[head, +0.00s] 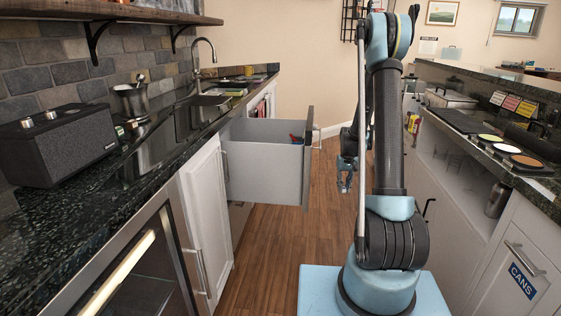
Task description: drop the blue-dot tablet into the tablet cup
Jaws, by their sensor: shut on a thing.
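My gripper (345,177) hangs low in the middle of the head view, just right of the open drawer's front and left of my arm's column. It is small and partly hidden by my arm. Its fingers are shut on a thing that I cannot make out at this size. I cannot pick out the blue-dot tablet or the tablet cup in this view.
A grey drawer (264,163) stands open into the aisle, with small red and blue things inside. A black radio (62,143) and a metal canister (133,101) stand on the left counter. Coloured discs (507,149) lie on the right counter. The wood floor (265,262) is clear.

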